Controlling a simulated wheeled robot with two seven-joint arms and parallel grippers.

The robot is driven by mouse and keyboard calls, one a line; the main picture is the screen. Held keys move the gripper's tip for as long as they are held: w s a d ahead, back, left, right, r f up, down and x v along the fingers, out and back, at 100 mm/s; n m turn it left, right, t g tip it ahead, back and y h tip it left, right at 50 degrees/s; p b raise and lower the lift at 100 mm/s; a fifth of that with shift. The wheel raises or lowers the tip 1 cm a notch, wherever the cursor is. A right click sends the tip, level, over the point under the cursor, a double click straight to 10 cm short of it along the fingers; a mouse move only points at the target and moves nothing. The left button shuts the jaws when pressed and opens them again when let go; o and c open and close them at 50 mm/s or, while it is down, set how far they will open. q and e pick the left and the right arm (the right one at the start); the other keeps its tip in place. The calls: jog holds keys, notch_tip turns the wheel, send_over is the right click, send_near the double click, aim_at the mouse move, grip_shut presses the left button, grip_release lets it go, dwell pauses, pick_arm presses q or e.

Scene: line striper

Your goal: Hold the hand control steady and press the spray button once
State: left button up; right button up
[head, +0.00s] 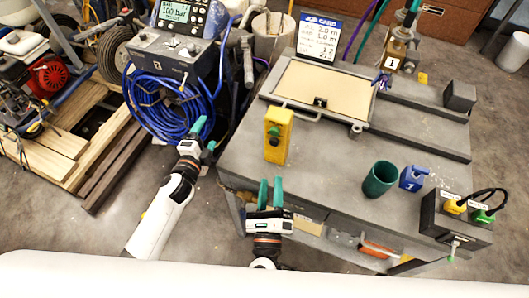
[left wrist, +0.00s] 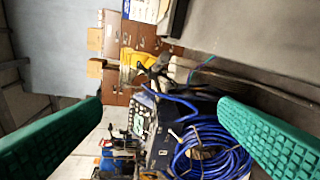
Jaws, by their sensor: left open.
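My right gripper (head: 270,192) is in front of the hand control, over the table's front left part. Its two green fingers point up the picture with a narrow gap, and nothing shows between them.
A framed tan panel (head: 325,90) lies behind the hand control. A blue hose coil (head: 160,105) hangs at the left. The table middle is clear.

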aim_at(281, 118)
pick_arm(q)
jog(key=s+d+m, duration=0.1)
jog(key=d+m, duration=0.2)
jog(key=s+d+r+m+h, duration=0.1)
jog(key=s+d+m, duration=0.1)
jog(key=d+m, duration=0.1)
jog(key=s+d+r+m, duration=0.1)
jog(key=d+m, duration=0.2)
jog(key=m, duration=0.1)
jog(key=shift+s+d+r, duration=0.1)
jog(key=shift+s+d, duration=0.25)
jog(key=shift+s, duration=0.05)
jog(key=s+d+r+m, duration=0.1)
jog(key=d+r+m, duration=0.1)
jog(key=m, duration=0.1)
jog(key=s+d+r+m+t+h, duration=0.1)
jog(key=s+d+r+m, duration=0.1)
jog(key=d+m, duration=0.1)
jog(key=s+d+r+m, duration=0.2)
jog(key=d+r+m, duration=0.1)
jog(key=m, duration=0.2)
jog(key=shift+d, duration=0.25)
jog(key=x, duration=1.1)
jog(key=shift+r, duration=0.1)
jog(key=shift+c, duration=0.5)
